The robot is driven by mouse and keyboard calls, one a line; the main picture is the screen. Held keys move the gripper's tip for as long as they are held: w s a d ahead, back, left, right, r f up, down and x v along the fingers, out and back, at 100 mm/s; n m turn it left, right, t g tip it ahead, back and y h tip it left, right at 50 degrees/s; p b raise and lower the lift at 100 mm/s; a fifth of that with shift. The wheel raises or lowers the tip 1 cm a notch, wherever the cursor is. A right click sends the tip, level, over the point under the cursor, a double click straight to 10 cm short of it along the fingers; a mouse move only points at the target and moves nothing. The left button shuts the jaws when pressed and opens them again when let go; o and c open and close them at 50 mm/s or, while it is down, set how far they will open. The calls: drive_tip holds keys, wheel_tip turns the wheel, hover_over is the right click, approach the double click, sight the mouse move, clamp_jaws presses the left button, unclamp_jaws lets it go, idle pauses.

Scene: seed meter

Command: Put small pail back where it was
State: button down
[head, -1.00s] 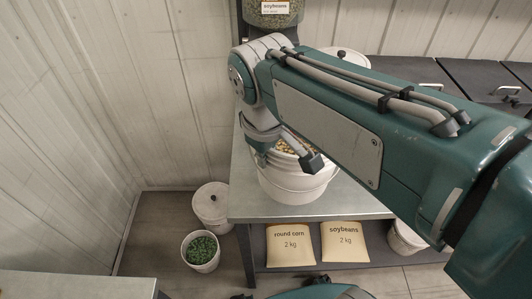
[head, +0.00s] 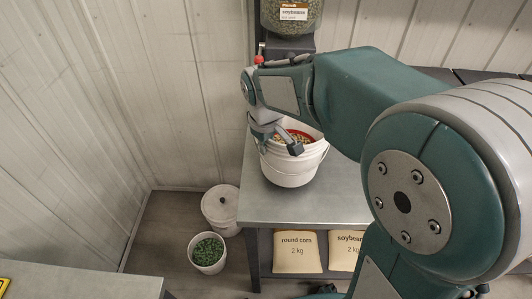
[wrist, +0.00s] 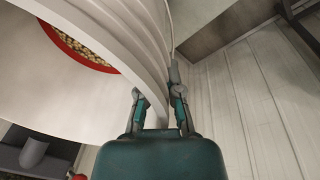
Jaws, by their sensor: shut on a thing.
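The small white pail (head: 292,168) is at the metal table's left end, below the seed dispenser. It looks roughly upright and holds pale seeds, with a red ring inside. My gripper (head: 279,143) is shut on its rim at the near left side. In the wrist view, the two fingers (wrist: 157,97) straddle the pail's wall (wrist: 130,50). The head view does not clearly show whether the pail's base touches the table.
The dispenser jar labelled soybeans (head: 291,15) is above the table (head: 270,207), with a red-knobbed part (head: 259,58) beneath. Labelled bags (head: 297,252) lie on the lower shelf.

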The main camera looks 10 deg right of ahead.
sight(266, 156)
drive_tip(key=shift+w+f, duration=0.1)
drive_tip(key=shift+f, duration=1.45)
drive_tip(key=c, duration=0.8)
unclamp_jaws()
drive_tip(key=shift+f, duration=0.15)
wheel_tip(266, 156, up, 12)
drive_tip(key=s, duration=0.2)
drive_tip(key=s+d+m+t, duration=0.2)
drive_tip(key=s+d+m, duration=0.1)
drive_tip(key=s, duration=0.5)
drive_tip(key=s+d+f+m+t, duration=0.1)
drive_tip(key=s+d+m, duration=0.2)
drive_tip(key=s, duration=0.5)
drive_tip(key=shift+s+d+f+m+t+y, duration=0.3)
drive_tip(key=shift+s+d+m+t, duration=0.1)
drive_tip(key=shift+d, duration=0.3)
